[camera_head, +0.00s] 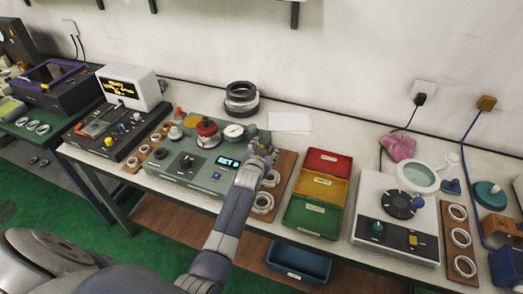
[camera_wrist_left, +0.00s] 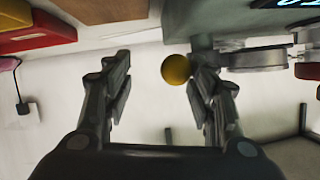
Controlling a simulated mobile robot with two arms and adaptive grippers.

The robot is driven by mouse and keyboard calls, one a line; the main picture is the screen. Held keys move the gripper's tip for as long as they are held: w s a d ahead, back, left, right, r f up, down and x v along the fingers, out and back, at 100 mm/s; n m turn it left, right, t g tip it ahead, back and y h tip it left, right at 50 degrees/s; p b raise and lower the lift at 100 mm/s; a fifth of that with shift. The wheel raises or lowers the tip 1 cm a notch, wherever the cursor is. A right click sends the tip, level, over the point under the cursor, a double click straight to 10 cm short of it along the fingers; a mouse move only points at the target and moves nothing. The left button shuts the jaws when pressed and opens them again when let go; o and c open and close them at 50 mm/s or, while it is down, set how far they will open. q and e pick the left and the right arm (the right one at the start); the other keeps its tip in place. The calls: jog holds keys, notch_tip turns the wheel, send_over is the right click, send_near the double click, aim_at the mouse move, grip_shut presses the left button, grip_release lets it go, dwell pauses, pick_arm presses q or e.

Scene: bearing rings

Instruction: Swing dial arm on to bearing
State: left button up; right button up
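The grey-green gauge station (camera_head: 185,180) stands on the bench with a lit display (camera_head: 228,162). A white-faced dial (camera_head: 233,131) sits at its back right, beside a red round part (camera_head: 206,134); whether a bearing sits there I cannot tell. My left gripper (camera_head: 264,152) is at the station's right end, right of the dial. In the wrist view the left gripper (camera_wrist_left: 160,85) is open. A yellow ball knob (camera_wrist_left: 176,69) shows between its fingers, close to the right finger; contact is unclear. A grey round body, apparently the dial (camera_wrist_left: 255,59), lies right of that finger.
Red, yellow and green bins (camera_head: 318,190) stand right of my left arm. A wooden board with rings (camera_head: 264,203) lies beside the station, partly behind the arm. Stacked dark rings (camera_head: 241,97) stand behind. A rotary unit (camera_head: 400,215) is farther right.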

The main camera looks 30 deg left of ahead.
dwell(0.3)
pick_arm(q)
jog(key=shift+s+f, duration=0.1)
jog(key=shift+s+d, duration=0.15)
jog(key=shift+s, duration=0.25)
jog(key=v, duration=1.1)
jog(key=shift+r, duration=0.3)
